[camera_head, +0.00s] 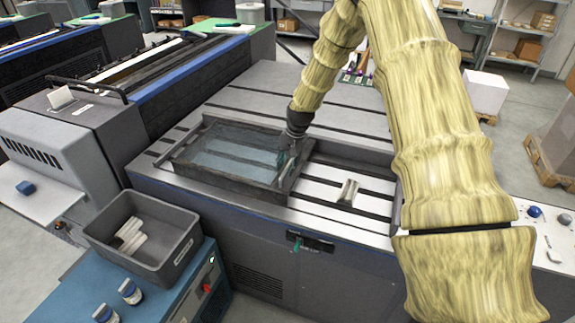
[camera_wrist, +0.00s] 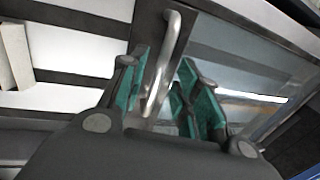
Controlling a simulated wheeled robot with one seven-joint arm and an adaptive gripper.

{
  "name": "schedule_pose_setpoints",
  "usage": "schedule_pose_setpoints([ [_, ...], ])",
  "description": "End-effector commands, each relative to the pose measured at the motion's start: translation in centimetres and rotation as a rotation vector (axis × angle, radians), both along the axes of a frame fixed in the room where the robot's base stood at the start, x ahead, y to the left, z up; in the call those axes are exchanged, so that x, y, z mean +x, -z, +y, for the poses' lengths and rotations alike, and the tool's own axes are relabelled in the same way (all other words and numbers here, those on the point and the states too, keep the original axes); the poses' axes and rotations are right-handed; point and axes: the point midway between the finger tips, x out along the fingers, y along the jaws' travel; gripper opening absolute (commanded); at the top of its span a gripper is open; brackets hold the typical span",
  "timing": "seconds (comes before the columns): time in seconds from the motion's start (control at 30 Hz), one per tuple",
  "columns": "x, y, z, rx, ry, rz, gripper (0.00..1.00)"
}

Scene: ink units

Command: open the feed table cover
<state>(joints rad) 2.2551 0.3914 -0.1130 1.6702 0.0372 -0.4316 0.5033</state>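The feed table cover (camera_head: 228,188) is a dark frame around a clear, bluish panel. It lies over the left part of the grey machine's slatted top and looks closed. My gripper (camera_head: 287,158) is at the cover's right edge, pointing down. In the wrist view, a curved metal handle (camera_wrist: 172,55) stands on the cover's frame. The green pads of my gripper (camera_wrist: 163,85) are on either side of the handle, with visible space between them, so the gripper looks open around it. Contact with the handle cannot be made out.
A small pale block (camera_head: 348,192) sits on the slats right of the cover. A grey bin (camera_head: 182,258) with white rolls stands front left on a blue cabinet, near small bottles (camera_head: 130,292). A control panel with a blue knob (camera_head: 535,212) is at the right.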

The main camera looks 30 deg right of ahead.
Motion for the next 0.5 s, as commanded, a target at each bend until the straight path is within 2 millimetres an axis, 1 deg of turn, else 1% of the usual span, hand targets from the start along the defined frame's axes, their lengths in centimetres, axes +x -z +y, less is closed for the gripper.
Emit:
schedule_pose_setpoints([
  [0.13,0.0,-0.2,0.0,0.0,0.0,0.0,0.32],
  [0.27,-0.1,-1.3,-0.1,0.0,-0.001,-0.001,0.32],
  [0.37,-0.3,-2.6,-0.3,0.0,-0.001,-0.002,0.32],
  [0.5,-0.7,-5.0,-0.6,0.0,0.0,-0.002,0.32],
])
